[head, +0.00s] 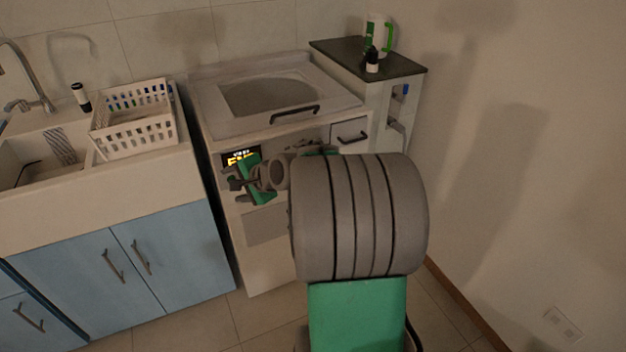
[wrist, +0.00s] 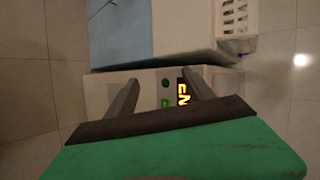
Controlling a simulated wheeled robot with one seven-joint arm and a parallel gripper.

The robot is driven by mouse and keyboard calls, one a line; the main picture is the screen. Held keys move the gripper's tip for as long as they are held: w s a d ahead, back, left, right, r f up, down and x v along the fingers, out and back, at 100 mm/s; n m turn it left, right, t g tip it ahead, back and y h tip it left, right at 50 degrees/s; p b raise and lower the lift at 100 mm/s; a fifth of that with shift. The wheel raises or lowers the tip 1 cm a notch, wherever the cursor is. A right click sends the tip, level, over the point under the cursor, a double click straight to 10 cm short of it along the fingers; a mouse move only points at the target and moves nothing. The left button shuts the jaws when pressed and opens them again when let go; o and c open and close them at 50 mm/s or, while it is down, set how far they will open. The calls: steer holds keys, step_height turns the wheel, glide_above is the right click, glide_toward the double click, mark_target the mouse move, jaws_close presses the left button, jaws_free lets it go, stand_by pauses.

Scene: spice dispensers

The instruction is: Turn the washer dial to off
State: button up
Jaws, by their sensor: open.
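The washer (head: 215,125) is a white top-loading machine with a lid handle on top. Its front panel has a lit yellow display (head: 238,156), partly covered by my gripper (head: 236,184). I cannot make out the dial clearly; my gripper and arm hide part of the panel.
A blue cabinet (head: 175,250) with a sink and a white basket (head: 140,137) stands left of the washer. A small cabinet with a dark top (head: 335,52) holding a mug and a bottle stands at its right. The wall is on the right; floor is clear in front.

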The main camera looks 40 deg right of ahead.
steer(key=w+d+f+m+t+h+b, duration=0.1)
steer(key=d+f+m+t, duration=0.1)
steer(key=d+f+m, duration=0.3)
steer(key=d+f+m+t+b, duration=0.1)
steer(key=d+m+b, duration=0.1)
steer(key=d, duration=0.4)
steer(key=s+d+f+m+t+h+b, duration=0.1)
steer(key=s+d+m+t+h+b, duration=0.3)
steer(key=d+m, duration=0.9)
steer(key=w+d+n, duration=0.1)
steer(key=w+d, duration=0.2)
steer(key=w, duration=0.3)
steer(key=shift+w+d+n+h, duration=0.25)
steer(key=shift+d+n+h, duration=0.05)
steer(key=shift+h, duration=0.1)
steer(key=shift+r, duration=0.1)
steer(key=shift+c, duration=0.4)
jaws_close()
